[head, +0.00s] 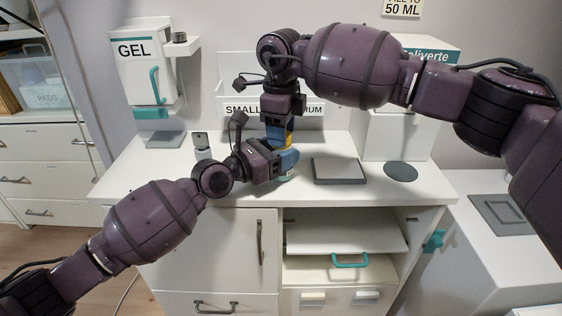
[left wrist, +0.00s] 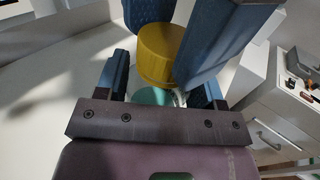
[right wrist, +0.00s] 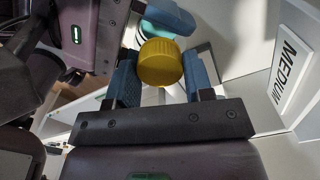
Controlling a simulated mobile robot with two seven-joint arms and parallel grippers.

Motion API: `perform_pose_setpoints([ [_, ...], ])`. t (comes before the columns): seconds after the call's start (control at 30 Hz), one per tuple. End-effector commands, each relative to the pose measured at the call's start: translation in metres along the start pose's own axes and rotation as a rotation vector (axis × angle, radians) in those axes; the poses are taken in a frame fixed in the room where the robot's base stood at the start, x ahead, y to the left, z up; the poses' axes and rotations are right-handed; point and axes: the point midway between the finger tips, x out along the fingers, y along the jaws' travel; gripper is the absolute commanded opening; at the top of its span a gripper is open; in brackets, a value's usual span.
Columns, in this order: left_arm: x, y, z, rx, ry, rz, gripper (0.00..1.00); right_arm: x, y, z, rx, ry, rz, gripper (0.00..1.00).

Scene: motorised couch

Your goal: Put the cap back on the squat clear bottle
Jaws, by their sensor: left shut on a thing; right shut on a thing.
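The yellow ribbed cap (head: 287,142) is between the blue fingers of my right gripper (head: 280,136), which points down and is shut on it. The cap also shows in the left wrist view (left wrist: 160,56) and in the right wrist view (right wrist: 160,63). My left gripper (head: 284,161) is shut on the squat clear bottle (head: 285,178), whose teal contents show in the left wrist view (left wrist: 152,97). The cap is directly over the bottle. The fingers hide the neck, so I cannot tell whether cap and bottle touch.
The white counter holds a grey square pad (head: 338,171), a dark round pad (head: 400,171) and a small grey-topped container (head: 201,145) at left. A GEL dispenser (head: 143,65) hangs behind. An open shelf (head: 345,235) is below the counter.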

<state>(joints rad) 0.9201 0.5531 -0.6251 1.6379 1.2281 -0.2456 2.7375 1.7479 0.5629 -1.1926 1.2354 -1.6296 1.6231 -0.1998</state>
Motion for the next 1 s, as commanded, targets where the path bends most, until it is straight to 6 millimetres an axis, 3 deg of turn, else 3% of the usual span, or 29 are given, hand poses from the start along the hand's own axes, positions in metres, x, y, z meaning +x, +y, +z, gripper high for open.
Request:
perform_pose_setpoints([
  [1.0, -0.0003, 0.0011, -0.0002, 0.000, 0.000, 0.002, 0.00, 0.0011, 0.0001, 0.0003, 1.471, 0.002, 0.000, 0.19],
])
